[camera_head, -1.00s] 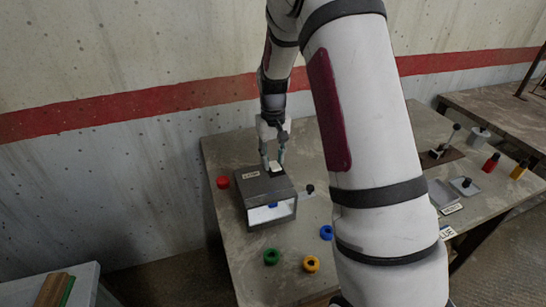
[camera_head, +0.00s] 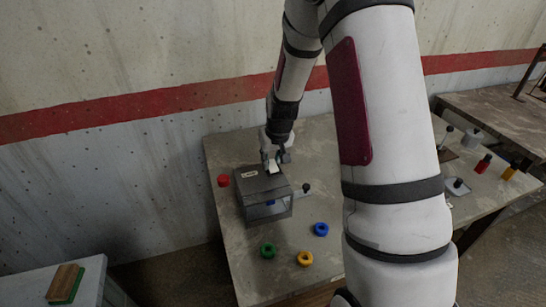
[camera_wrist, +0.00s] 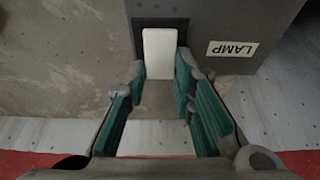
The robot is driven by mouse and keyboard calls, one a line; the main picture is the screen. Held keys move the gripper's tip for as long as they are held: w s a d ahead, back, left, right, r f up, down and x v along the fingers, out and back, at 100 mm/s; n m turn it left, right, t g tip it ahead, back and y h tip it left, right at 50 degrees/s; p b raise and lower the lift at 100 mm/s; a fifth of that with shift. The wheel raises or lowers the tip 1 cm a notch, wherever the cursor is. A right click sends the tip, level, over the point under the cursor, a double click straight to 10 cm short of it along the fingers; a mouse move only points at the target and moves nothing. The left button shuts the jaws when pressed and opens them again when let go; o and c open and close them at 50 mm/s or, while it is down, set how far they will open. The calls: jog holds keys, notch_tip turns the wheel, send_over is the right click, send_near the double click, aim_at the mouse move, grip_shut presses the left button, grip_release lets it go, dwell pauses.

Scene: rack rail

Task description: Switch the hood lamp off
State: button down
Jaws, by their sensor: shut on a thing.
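The grey hood (camera_head: 252,190) stands on the table. Its front window (camera_head: 268,210) is dull grey, with no bright light inside. A label reading LAMP (camera_wrist: 232,49) is on its top, beside a white rocker switch (camera_wrist: 160,50) in a black frame. My gripper (camera_head: 274,160) is over the back of the hood top, at the switch. In the wrist view my gripper (camera_wrist: 160,78) has one green-padded finger on each side of the switch's near end, shut on it. The contact itself is partly hidden by the fingertips.
A red piece (camera_head: 223,181) sits left of the hood. Green (camera_head: 268,250), orange (camera_head: 305,258) and blue (camera_head: 321,229) rings lie in front. A black knob (camera_head: 306,187) is at the hood's right. Several other items stand at the table's right, partly behind my arm.

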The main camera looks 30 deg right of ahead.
dwell(0.3)
jog(key=c, duration=1.4)
grip_release()
jog(key=shift+o, duration=0.2)
jog(key=v, duration=1.2)
